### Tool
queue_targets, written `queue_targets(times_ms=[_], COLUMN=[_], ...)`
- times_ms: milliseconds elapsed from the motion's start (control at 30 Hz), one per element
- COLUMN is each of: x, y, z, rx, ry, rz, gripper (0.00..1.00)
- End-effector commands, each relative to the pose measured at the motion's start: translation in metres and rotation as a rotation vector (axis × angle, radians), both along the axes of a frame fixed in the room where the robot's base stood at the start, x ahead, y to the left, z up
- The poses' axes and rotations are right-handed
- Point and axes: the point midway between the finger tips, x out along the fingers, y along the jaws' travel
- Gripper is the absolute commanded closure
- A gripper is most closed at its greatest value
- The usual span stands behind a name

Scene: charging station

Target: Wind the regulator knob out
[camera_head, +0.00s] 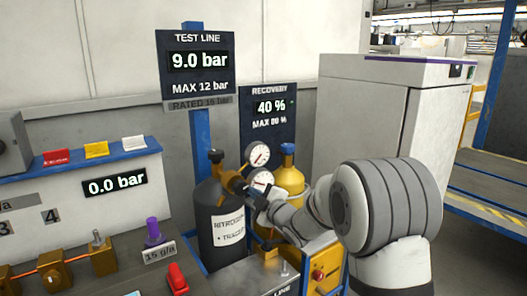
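The brass regulator (231,182) sits on the black nitrogen cylinder (203,208), with an upper round gauge (257,154) and a lower round gauge (261,179). A dark valve handwheel (215,155) tops the cylinder. My arm reaches in from the right. My gripper (257,196) is at the regulator, just below the lower gauge. Its fingertips are small and partly hidden, so I cannot tell whether they are shut on anything. I cannot make out the regulator knob apart from the gripper. The test line display (197,63) reads 9.0 bar, with MAX 12 bar below.
The recovery display (270,107) reads 40 %, MAX 80 %. A yellow cylinder (289,177) with a blue top stands close behind my wrist. A white cabinet (360,110) stands behind my arm.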

Motion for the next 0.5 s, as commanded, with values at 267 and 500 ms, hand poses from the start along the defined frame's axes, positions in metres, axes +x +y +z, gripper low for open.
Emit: queue_targets(times_ms=[267, 500], x=[0.0005, 0.0011], y=[-0.0002, -0.0011], z=[0.0061, 0.0106], rx=[0.002, 0.0], ry=[-0.006, -0.006], rz=[0.003, 0.003], gripper=[1.0, 1.0])
